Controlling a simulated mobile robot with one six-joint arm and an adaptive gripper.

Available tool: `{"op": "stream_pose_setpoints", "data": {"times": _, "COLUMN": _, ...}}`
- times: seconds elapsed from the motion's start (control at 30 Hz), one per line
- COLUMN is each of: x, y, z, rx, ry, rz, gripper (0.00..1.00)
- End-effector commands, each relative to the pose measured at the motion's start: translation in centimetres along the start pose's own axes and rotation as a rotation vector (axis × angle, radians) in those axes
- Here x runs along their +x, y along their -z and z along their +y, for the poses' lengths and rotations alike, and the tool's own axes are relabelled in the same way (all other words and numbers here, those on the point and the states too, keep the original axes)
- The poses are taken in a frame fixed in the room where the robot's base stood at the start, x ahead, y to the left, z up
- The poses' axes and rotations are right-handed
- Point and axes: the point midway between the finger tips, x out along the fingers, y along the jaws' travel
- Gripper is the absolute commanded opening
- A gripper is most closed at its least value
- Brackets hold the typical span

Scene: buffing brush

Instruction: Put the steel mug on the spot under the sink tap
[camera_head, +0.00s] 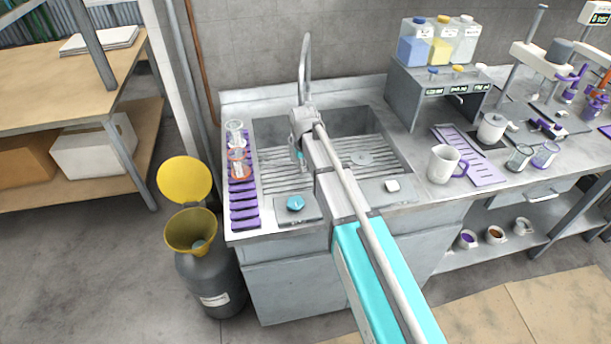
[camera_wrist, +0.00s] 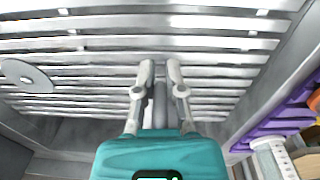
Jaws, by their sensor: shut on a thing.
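A pale grey mug (camera_head: 443,163) with a purple handle stands upright on the counter right of the sink; I cannot tell whether it is the steel mug. The tap (camera_head: 306,62) rises at the back of the sink, partly hidden by my arm. A grey disc (camera_head: 362,158) lies on the sink's slats; it also shows in the wrist view (camera_wrist: 26,75). My gripper (camera_wrist: 160,66) is over the slats, shut on a narrow grey thing (camera_wrist: 160,104). My fingers and gripper body hide most of that thing, so I cannot tell what it is.
A purple rack (camera_head: 243,205) with glassware runs along the sink's left side. A dispenser (camera_head: 437,90) stands behind the sink's right side.

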Motion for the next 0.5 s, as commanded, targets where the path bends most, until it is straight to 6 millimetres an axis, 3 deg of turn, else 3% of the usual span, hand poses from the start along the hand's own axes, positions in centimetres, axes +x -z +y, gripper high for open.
{"op": "stream_pose_setpoints", "data": {"times": 0.27, "x": 0.0, "y": 0.0, "z": 0.1, "rx": 0.001, "ry": 0.0, "rz": 0.0, "gripper": 0.0}}
{"op": "stream_pose_setpoints", "data": {"times": 0.5, "x": 1.4, "y": 0.8, "z": 0.6, "rx": 0.002, "ry": 0.0, "rz": 0.0, "gripper": 0.0}}
